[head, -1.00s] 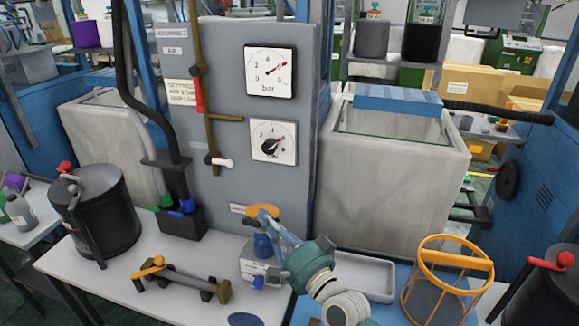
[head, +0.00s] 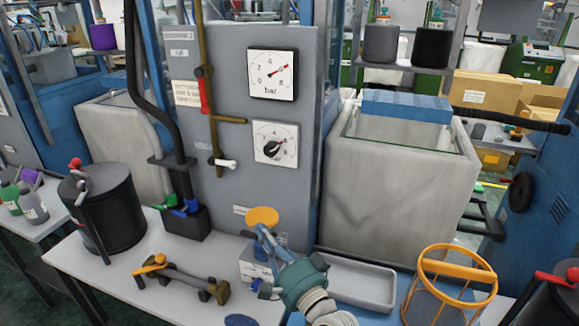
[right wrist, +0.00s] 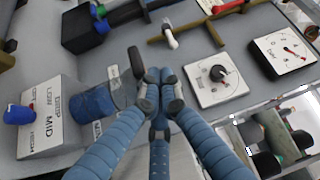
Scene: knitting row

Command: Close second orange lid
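An orange round lid (head: 262,216) shows in the head view above a small blue cup on a white box (head: 253,266). In the right wrist view the blue cup (right wrist: 90,103) stands out from the box, marked DRIP, LOW, MID and HIGH. A dark, edge-on disc (right wrist: 136,62), apparently the lid, stands apart from the cup's mouth at a tilt. My right gripper (head: 260,233) is just below the lid in the head view. In the right wrist view its blue fingertips (right wrist: 160,78) are together, empty and beside the disc; contact cannot be told. My left gripper is not in view.
A grey panel with two gauges (head: 273,73) rises behind. A black drum (head: 103,210) and a brown tool with an orange knob (head: 180,280) occupy the table's left. A pale tray (head: 355,284) and an orange-rimmed basket (head: 450,285) are at right.

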